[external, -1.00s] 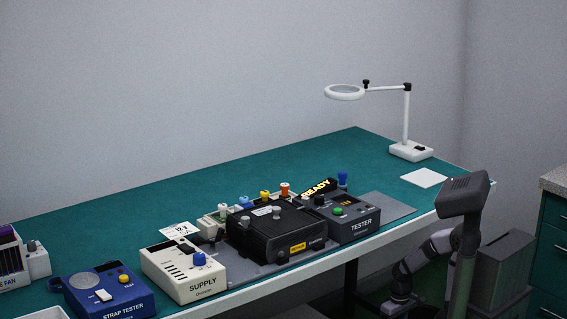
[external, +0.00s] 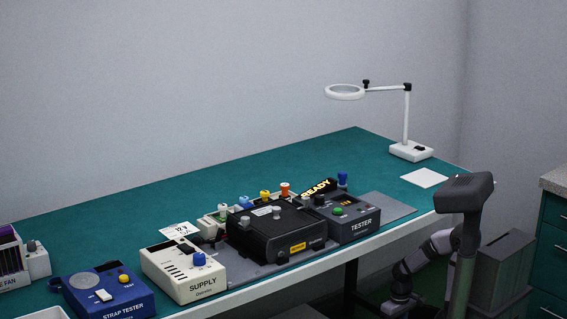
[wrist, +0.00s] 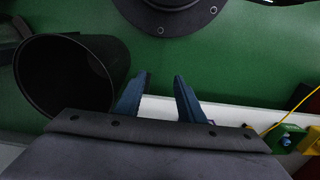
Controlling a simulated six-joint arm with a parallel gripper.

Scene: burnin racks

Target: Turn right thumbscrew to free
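A black box-shaped unit (external: 268,241) with a yellow label stands at the front edge of the teal bench in the external view.
A grey tester (external: 352,220) stands right of the unit and a cream supply (external: 182,272) left of it. A magnifier lamp (external: 407,125) stands at the back right. The wrist view shows a black open bin (wrist: 65,75) and a yellow wire (wrist: 290,112).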

